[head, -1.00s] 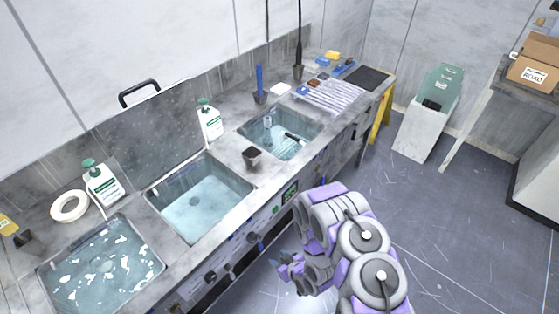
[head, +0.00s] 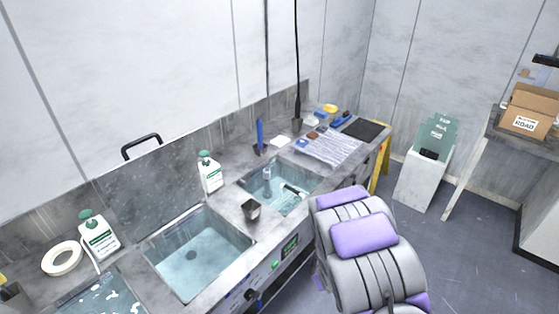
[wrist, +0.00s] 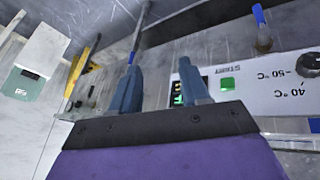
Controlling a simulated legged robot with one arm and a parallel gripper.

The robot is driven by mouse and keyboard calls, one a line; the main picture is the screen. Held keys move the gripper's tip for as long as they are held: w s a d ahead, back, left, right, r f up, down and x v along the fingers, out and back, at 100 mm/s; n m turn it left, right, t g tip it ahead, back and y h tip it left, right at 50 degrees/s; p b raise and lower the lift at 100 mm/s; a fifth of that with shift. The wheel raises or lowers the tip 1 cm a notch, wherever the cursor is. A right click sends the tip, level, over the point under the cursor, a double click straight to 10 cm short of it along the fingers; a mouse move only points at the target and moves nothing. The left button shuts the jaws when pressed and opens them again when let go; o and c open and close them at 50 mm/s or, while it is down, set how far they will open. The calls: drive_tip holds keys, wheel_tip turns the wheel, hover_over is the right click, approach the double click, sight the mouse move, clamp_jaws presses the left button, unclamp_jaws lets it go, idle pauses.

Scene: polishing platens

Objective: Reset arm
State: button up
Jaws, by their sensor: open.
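My gripper (wrist: 160,90) shows in the wrist view with its two blue-grey fingers apart and nothing between them. Beyond the fingers is the bench front, with a control panel (wrist: 290,80) carrying a green button and a temperature dial. The panel appears upside down in this view. In the head view my purple and grey arm (head: 365,250) is bunched up at the lower right, beside the front of the bench (head: 228,275). My gripper is hidden in the head view.
The bench holds water-filled basins, a middle one (head: 195,255) and a right one (head: 268,192). White pump bottles (head: 210,175), a tape roll (head: 62,258) and a small dark cup (head: 251,210) stand near them. A white bin (head: 424,180) and a cardboard box (head: 528,112) are at right. Floor between is clear.

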drive_tip(key=s+d+r+m+g+h, duration=0.1)
drive_tip(key=s+d+r+m+g, duration=0.1)
drive_tip(key=s+r, duration=0.6)
drive_tip(key=s+d+r+m+g+h, duration=0.1)
drive_tip(key=s+d+r+m+g, duration=0.15)
drive_tip(key=r, duration=0.85)
drive_tip(key=s+a+r+g, duration=0.1)
drive_tip(key=s+r, duration=0.3)
drive_tip(key=s, duration=0.4)
drive_tip(key=s+a+r+g+y, duration=0.1)
drive_tip(key=s+a+r, duration=0.1)
drive_tip(key=s+r, duration=0.3)
drive_tip(key=s+a+r+m+g+y, duration=0.1)
drive_tip(key=s+r, duration=0.3)
drive_tip(key=s, duration=0.8)
drive_tip(key=shift+a+r, duration=0.3)
drive_tip(key=shift+a, duration=0.5)
